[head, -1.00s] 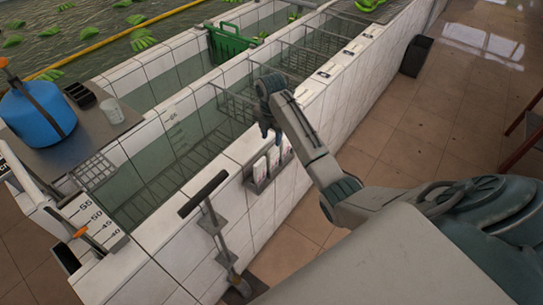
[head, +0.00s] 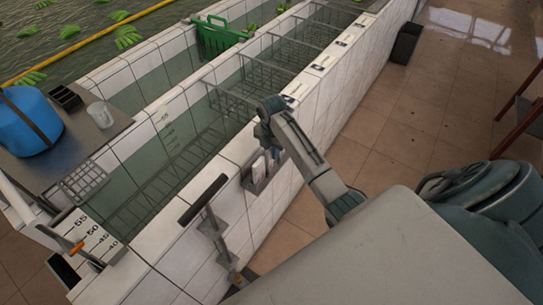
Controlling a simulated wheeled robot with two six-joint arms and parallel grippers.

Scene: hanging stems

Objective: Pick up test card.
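A grey holder (head: 247,183) is fixed to the outer face of the white tiled tank wall. Slim white card-like pieces (head: 258,170) stand upright in it; I cannot tell which one is the test card. My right gripper (head: 268,144) points down just above the holder, close to the tops of these pieces. Its fingers are small and dark, and partly cover the back of the holder. I cannot tell whether they are open or touching a card. My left gripper is not in view.
Water tanks with wire racks (head: 268,78) and a green crate (head: 218,40) lie beyond the wall. A dark bin (head: 406,43) stands on the open tiled floor (head: 395,135) at right.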

